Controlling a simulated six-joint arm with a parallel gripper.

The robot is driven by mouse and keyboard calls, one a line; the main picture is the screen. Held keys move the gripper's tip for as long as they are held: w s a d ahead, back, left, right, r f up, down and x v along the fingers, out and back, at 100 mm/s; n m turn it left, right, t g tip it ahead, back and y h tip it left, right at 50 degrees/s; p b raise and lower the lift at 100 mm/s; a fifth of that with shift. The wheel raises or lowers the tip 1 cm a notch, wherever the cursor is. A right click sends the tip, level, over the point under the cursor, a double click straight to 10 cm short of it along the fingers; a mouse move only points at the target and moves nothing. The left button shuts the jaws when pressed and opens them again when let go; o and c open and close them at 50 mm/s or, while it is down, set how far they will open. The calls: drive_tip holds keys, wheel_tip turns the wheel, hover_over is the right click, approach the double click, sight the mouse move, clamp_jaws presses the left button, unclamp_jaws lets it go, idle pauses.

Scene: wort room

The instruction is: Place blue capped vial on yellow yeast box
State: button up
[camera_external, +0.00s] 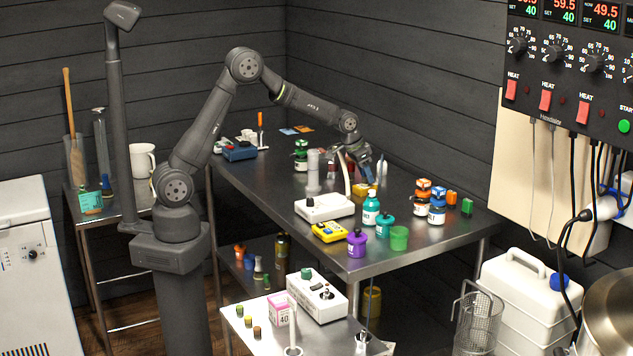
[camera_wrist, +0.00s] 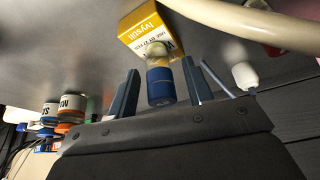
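The blue capped vial (camera_wrist: 160,86) is between my gripper's fingers in the wrist view, its blue cap towards the camera and its pale body towards the yellow yeast box. My gripper (camera_wrist: 160,82) is open, with a narrow gap on each side of the cap. The yellow yeast box (camera_wrist: 144,25) lies just beyond the vial's far end, and the two overlap in view; I cannot tell whether they touch. In the external view my gripper (camera_external: 374,174) is low over the table, right above the yellow box (camera_external: 362,191). The vial is not clearly visible there.
A white device (camera_external: 325,207) with a curved pale arm stands close left of the box. The steel table (camera_external: 300,250) has bare surface front left.

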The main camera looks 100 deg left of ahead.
drive_tip(key=v, duration=1.2)
drive_tip(key=shift+r, duration=0.2)
drive_tip(key=shift+f, duration=0.1)
drive_tip(key=x, duration=1.2)
drive_tip(key=shift+f, duration=0.25)
wheel_tip(320, 180, up, 2)
drive_tip(key=shift+r, duration=0.65)
